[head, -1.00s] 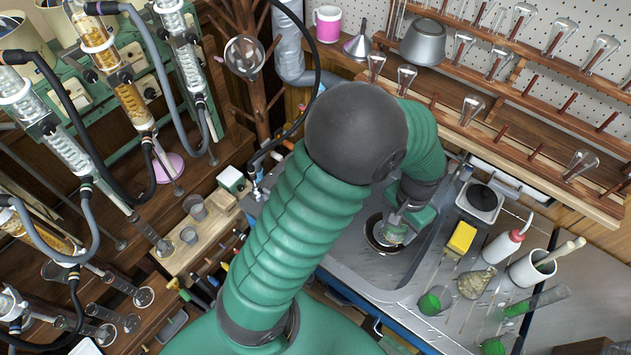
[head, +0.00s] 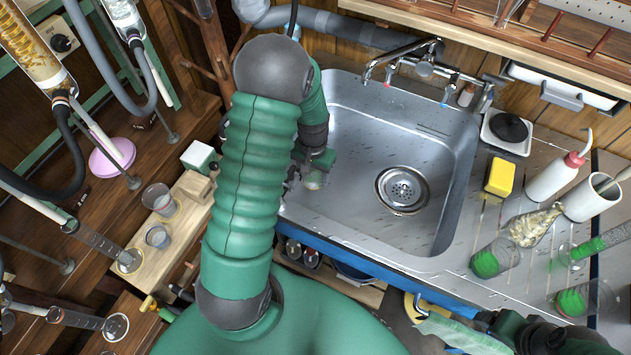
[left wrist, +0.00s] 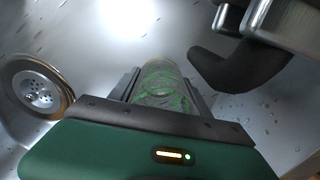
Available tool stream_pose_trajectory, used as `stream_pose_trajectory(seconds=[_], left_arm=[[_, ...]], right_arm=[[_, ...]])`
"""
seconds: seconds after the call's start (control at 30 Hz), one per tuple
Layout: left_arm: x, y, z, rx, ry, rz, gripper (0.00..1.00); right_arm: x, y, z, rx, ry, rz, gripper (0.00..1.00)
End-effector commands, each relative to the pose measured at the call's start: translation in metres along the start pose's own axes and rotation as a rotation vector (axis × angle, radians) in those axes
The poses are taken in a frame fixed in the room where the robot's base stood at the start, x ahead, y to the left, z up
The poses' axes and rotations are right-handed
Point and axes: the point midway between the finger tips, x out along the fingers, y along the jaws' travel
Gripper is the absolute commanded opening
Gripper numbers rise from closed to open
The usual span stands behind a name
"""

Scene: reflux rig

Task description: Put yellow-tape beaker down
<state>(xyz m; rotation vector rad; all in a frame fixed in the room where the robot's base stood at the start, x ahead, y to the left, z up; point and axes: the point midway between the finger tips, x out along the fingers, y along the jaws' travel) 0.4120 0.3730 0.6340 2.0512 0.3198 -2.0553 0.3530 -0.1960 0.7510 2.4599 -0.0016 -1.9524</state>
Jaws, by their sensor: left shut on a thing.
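My left gripper (head: 308,172) is shut on a small clear glass beaker (head: 314,181) at the left side of the sink. In the left wrist view the beaker (left wrist: 162,88) sits between the fingers, with green marks on its glass. I cannot make out yellow tape on it, and the fingers hide part of it. I cannot tell whether its base touches anything. Part of my right arm (head: 545,335) shows at the bottom right; its fingers cannot be made out clearly.
The steel sink (head: 350,110) is otherwise empty around its drain (head: 402,190). To its right stand a yellow sponge (head: 500,177), a wash bottle (head: 552,177), a white pot (head: 588,198) and glassware with green contents (head: 486,263). A wooden block (head: 187,215) at left holds two small beakers (head: 158,198).

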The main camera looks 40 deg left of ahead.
Motion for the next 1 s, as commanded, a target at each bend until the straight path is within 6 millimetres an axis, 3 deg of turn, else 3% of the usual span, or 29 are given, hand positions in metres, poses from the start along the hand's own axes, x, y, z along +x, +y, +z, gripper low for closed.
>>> stream_pose_trajectory(seconds=[0.17, 0.23, 0.27, 0.47, 0.5, 0.67, 1.0], left_arm=[[0.032, 0.001, 0.001, 0.001, -0.002, 0.001, 0.06], [0.033, 0.001, 0.000, 0.001, 0.000, 0.000, 0.07], [0.032, 0.001, 0.000, 0.001, 0.001, 0.000, 0.00], [0.034, 0.001, 0.000, 0.001, 0.000, 0.001, 0.00], [0.034, 0.001, 0.000, 0.001, 0.000, 0.001, 0.57], [0.034, 0.001, 0.000, 0.001, 0.000, 0.000, 0.77], [0.029, 0.001, 0.000, 0.001, 0.001, 0.000, 0.77]], right_arm=[[0.012, 0.000, 0.003, 0.000, 0.000, 0.000, 0.80], [0.011, 0.000, 0.003, 0.000, -0.001, 0.000, 0.80], [0.010, 0.000, 0.003, 0.000, 0.000, 0.000, 0.80], [0.011, 0.000, 0.003, 0.000, 0.000, 0.000, 0.80], [0.011, 0.000, 0.003, 0.000, 0.000, 0.000, 0.80], [0.011, 0.000, 0.003, 0.000, 0.000, 0.000, 0.80], [0.009, 0.000, 0.002, 0.000, 0.000, 0.000, 0.80]])
